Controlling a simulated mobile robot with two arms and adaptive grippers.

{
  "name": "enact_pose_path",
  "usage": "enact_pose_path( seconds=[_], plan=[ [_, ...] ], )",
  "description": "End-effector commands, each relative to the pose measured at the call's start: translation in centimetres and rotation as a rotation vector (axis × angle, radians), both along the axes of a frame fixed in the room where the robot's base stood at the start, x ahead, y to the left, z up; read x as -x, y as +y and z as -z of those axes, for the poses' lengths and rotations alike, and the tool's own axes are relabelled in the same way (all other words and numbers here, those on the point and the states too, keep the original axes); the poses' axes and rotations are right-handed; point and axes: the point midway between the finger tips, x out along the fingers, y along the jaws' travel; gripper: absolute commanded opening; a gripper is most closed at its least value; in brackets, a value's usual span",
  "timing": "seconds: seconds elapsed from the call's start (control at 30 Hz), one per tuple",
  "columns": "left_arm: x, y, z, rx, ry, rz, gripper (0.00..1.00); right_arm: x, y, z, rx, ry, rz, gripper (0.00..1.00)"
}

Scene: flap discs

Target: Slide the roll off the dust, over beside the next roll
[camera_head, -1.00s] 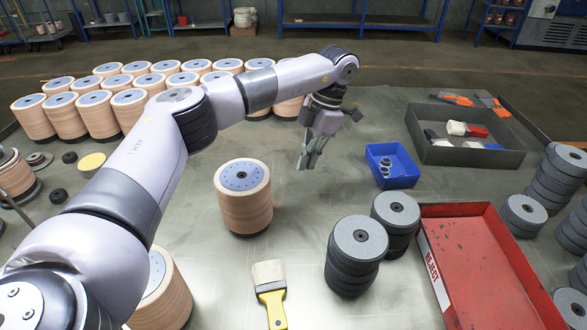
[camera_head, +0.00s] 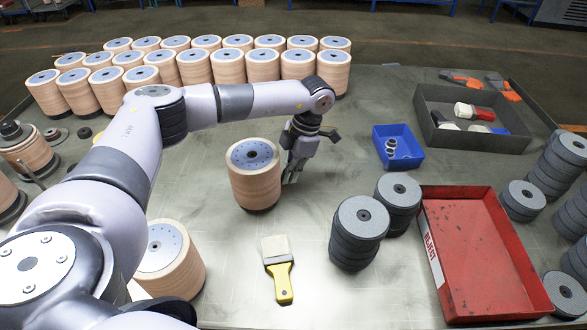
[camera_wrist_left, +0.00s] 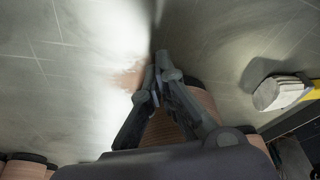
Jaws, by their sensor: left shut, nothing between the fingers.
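A tan roll with a blue-grey top (camera_head: 254,180) stands upright in the middle of the table. My left gripper (camera_head: 290,180) points down close by its right side, fingers shut and empty; I cannot tell whether they touch it. In the left wrist view the shut fingertips (camera_wrist_left: 158,68) are in front of the roll's tan side (camera_wrist_left: 163,130), which they partly hide. A reddish-brown dust patch (camera_wrist_left: 128,76) lies on the table beside the fingertips. Another tan roll (camera_head: 170,262) stands at the lower left, partly behind my arm. My right gripper is not in view.
A brush (camera_head: 278,268) lies in front of the roll and shows in the left wrist view (camera_wrist_left: 280,92). Dark disc stacks (camera_head: 358,235) and a red tray (camera_head: 428,262) stand to the right. A blue bin (camera_head: 405,160) is behind them. Rows of rolls (camera_head: 195,68) line the back.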

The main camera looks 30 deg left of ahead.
Motion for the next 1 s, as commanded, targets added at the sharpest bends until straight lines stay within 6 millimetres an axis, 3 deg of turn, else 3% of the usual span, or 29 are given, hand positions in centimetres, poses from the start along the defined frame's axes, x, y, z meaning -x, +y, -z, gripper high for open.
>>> enact_pose_path(
  seconds=[0.23, 0.37, 0.63, 0.9, 1.0],
  plan=[
    [0.2, 0.2, 0.0, -0.001, 0.001, 0.0, 0.0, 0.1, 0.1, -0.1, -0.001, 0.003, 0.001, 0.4],
    [1.9, 1.3, -0.2, -0.002, 0.003, -0.003, 0.0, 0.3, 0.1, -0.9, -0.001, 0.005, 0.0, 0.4],
    [8.8, 5.5, -0.1, -0.002, 0.007, -0.004, 0.0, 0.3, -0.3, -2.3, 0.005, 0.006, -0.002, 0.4],
    [15.4, 9.4, 0.2, -0.004, 0.007, -0.005, 0.0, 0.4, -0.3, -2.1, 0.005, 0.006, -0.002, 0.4],
    [17.0, 10.4, 0.2, -0.003, 0.005, -0.003, 0.0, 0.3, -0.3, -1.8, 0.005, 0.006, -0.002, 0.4]
  ],
)
